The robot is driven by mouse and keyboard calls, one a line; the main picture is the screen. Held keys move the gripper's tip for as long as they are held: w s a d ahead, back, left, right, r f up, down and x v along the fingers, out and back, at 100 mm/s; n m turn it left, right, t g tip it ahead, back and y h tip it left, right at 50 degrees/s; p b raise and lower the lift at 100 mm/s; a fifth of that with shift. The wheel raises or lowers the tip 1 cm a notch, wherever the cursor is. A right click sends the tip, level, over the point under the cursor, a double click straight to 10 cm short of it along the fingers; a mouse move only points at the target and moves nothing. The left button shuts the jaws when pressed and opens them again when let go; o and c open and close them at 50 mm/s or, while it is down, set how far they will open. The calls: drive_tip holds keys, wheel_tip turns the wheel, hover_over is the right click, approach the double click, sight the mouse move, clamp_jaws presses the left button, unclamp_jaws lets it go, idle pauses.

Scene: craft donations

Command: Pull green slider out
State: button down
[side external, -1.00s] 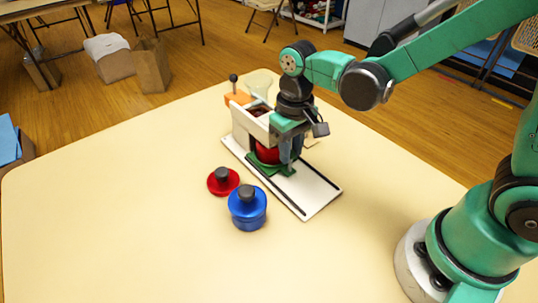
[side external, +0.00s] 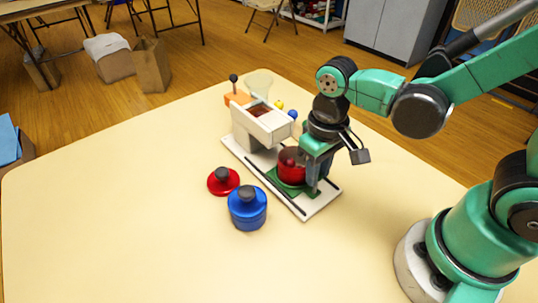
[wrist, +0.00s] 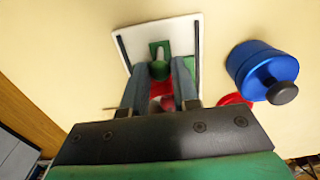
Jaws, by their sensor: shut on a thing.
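The green slider (side external: 281,185) is a flat green plate on a long white base (side external: 318,206). A red pot (side external: 291,172) sits on it, out in front of the white dispenser housing (side external: 262,124). My gripper (side external: 316,184) is down at the near end of the slider, beside the pot. In the wrist view, its fingers (wrist: 159,82) are on either side of a round green knob (wrist: 160,70) on the slider, shut on it. The green plate (wrist: 158,47) shows beyond the knob. The red pot is mostly hidden in that view.
A blue pot with a black-knobbed lid (side external: 248,209) and a red lid (side external: 223,181) stand left of the base. An orange block with a black-tipped lever (side external: 237,97) and a clear funnel (side external: 258,83) are at the back. The table's left side is clear.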

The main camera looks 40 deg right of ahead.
drive_tip(key=shift+s, duration=1.8)
drive_tip(key=c, duration=0.7)
unclamp_jaws()
drive_tip(key=shift+c, duration=0.2)
wheel_tip(320, 180, up, 8)
drive_tip(key=shift+f, duration=0.25)
